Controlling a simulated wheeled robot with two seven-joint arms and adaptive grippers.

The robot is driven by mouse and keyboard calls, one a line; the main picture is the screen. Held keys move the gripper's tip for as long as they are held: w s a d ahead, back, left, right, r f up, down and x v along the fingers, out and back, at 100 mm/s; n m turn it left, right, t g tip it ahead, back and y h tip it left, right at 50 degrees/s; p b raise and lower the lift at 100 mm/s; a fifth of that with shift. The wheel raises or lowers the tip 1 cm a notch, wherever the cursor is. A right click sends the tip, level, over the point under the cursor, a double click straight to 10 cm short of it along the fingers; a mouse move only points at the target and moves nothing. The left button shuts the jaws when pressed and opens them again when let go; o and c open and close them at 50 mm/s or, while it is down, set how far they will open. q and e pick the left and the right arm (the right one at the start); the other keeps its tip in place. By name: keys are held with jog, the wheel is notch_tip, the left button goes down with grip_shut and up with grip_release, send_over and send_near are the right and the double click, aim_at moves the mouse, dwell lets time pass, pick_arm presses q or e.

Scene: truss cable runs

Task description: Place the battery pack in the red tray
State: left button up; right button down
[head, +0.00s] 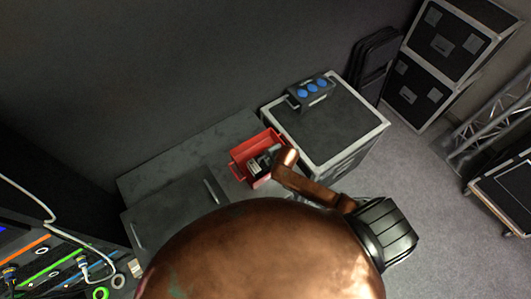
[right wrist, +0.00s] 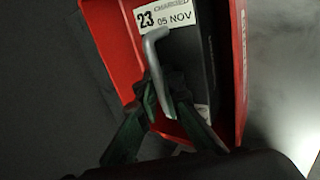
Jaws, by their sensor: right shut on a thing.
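The red tray (head: 262,140) stands on the dark case beside a taller case in the head view. Its red walls fill the top of the right wrist view (right wrist: 112,45). The battery pack (head: 254,167) is a black block with a white "CHARGED 23 05 NOV" label. It lies within the tray's walls; the label shows large in the right wrist view (right wrist: 172,17). My right gripper (right wrist: 165,105) is shut on the pack's grey bent handle, over the tray. I cannot tell whether the pack rests on the tray floor. My left gripper is not in view.
A taller case (head: 335,125) stands right of the tray, with a blue-topped device (head: 313,90) on it. A panel with cables (head: 60,265) is at the lower left. Stacked cases (head: 425,80) and a truss (head: 490,130) stand at the right. The grey floor between is clear.

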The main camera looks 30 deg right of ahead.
jog(key=shift+w+f, duration=0.15)
jog(key=c, duration=2.5)
grip_release()
jog(key=shift+f, duration=0.2)
jog(key=o, duration=0.4)
jog(key=shift+s, duration=0.2)
jog(key=shift+r, duration=0.1)
jog(key=v, duration=1.2)
jog(key=shift+b, duration=0.3)
jog(key=shift+w, duration=0.1)
